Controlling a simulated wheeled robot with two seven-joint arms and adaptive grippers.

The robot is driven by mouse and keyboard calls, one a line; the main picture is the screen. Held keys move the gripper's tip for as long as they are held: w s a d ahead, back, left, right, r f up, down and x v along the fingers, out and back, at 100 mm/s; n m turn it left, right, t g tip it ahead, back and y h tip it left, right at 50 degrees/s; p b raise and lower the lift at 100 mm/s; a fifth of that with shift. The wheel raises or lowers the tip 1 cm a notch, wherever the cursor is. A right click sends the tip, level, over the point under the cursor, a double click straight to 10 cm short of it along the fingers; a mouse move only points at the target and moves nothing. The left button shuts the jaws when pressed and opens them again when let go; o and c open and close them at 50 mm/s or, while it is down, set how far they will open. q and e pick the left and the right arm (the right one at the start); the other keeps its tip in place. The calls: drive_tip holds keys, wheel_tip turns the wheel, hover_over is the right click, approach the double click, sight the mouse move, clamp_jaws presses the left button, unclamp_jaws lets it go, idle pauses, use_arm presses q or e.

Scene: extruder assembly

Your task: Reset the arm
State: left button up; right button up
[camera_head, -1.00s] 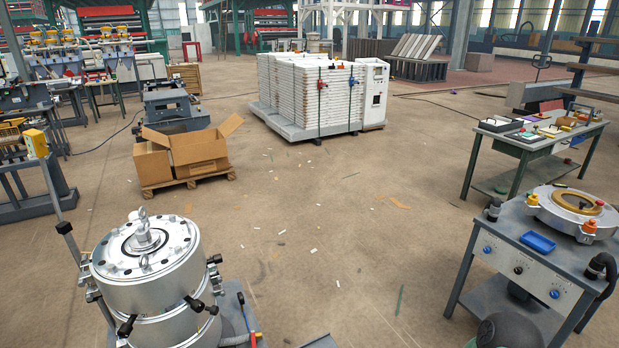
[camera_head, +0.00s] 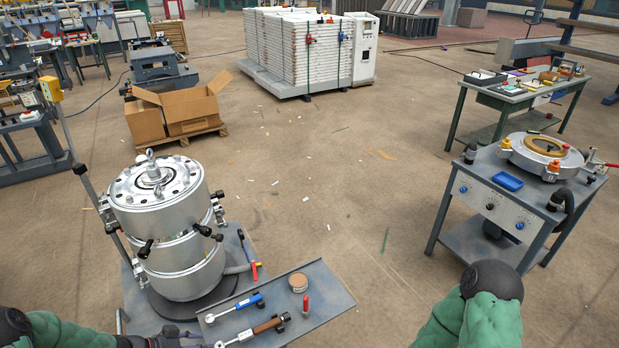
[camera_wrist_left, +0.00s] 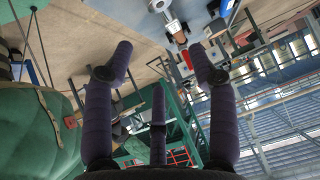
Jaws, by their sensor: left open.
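My left arm comes in at the lower left of the head view, and its dark gripper (camera_head: 172,338) shows at the bottom edge, just left of the grey tool tray (camera_head: 335,302). In the left wrist view my left gripper (camera_wrist_left: 160,60) has its dark fingers spread, with nothing between them. Part of my right arm, with a green cover, shows at the lower right of the head view. My right gripper is out of view. A silver extruder cylinder (camera_head: 165,230) stands upright on a grey stand behind the left gripper, apart from it.
The tray holds a blue-handled tool (camera_head: 240,306), a brown-handled tool (camera_head: 258,330), a red-handled tool (camera_head: 306,304) and a round tan piece (camera_head: 298,283). A grey workbench (camera_head: 470,205) with a ring-shaped part (camera_head: 545,155) stands at right.

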use_arm(q)
drive_tip(key=w+d+f+n+y, duration=0.1)
drive_tip(key=d+f+n, duration=0.1)
drive_tip(key=d+n, duration=0.35)
drive_tip(key=w+d+f+n, duration=0.1)
drive_tip(key=d+f+n, duration=0.2)
drive_tip(key=d, duration=0.5)
drive_tip(key=s+d+f+n+g+y, duration=0.1)
drive_tip(key=s+d+f+n+g, duration=0.1)
drive_tip(key=s, duration=0.6)
drive_tip(key=s+d+f+n+g+y, duration=0.1)
drive_tip(key=s+d+f+n+g, duration=0.2)
drive_tip(key=s+d, duration=0.4)
drive_tip(key=shift+s+d+f+n+y, duration=0.2)
drive_tip(key=shift+s+f+n+y, duration=0.1)
drive_tip(key=shift+s+f+n, duration=0.3)
